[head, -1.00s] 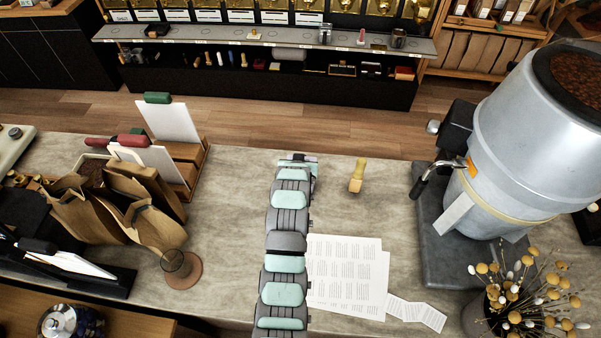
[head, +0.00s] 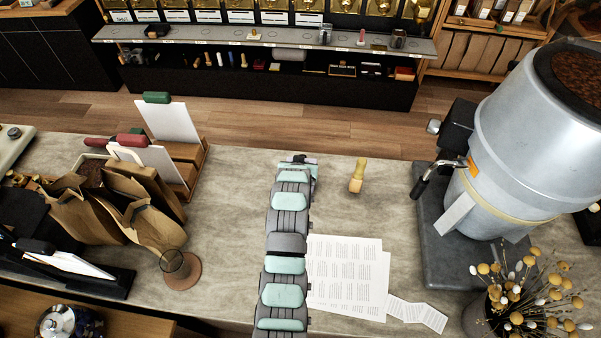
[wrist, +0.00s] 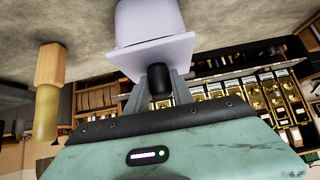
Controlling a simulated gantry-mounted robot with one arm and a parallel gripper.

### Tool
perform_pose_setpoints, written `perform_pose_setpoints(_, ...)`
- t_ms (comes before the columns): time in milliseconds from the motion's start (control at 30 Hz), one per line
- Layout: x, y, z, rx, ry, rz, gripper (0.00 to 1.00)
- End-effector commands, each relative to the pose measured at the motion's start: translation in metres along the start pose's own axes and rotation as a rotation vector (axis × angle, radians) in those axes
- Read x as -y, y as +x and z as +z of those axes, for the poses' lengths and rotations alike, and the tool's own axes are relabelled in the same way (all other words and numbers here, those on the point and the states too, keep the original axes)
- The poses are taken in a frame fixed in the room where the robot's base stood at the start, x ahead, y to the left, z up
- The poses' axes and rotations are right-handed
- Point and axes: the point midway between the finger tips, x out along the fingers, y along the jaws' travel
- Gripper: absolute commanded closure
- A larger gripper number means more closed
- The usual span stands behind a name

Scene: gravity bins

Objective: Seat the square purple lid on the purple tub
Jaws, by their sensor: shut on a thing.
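My gripper (wrist: 159,82) shows in the wrist view, its two grey fingers shut on the dark round knob of the pale purple square lid (wrist: 150,54). The pale purple tub (wrist: 147,20) is right behind the lid in that view, standing on the counter. No clear gap shows between lid and tub, but I cannot tell whether the lid is fully seated. In the head view my arm covers most of the tub and lid; only a small pale purple edge shows by the wrist.
A wooden-handled brush (head: 357,175) stands right of my gripper and also shows in the wrist view (wrist: 48,85). Printed papers (head: 346,275) lie on the counter (head: 235,215). A large grinder (head: 520,140) is at right; paper bags (head: 130,205) are at left.

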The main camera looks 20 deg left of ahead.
Motion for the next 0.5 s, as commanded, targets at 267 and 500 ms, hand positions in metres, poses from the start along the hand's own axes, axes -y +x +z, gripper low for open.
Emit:
perform_pose_setpoints(267, -0.0001, 0.0002, 0.0007, 0.001, 0.000, 0.000, 0.59)
perform_pose_setpoints(500, 0.0000, 0.0001, 0.0005, 0.001, 0.000, 0.000, 0.47)
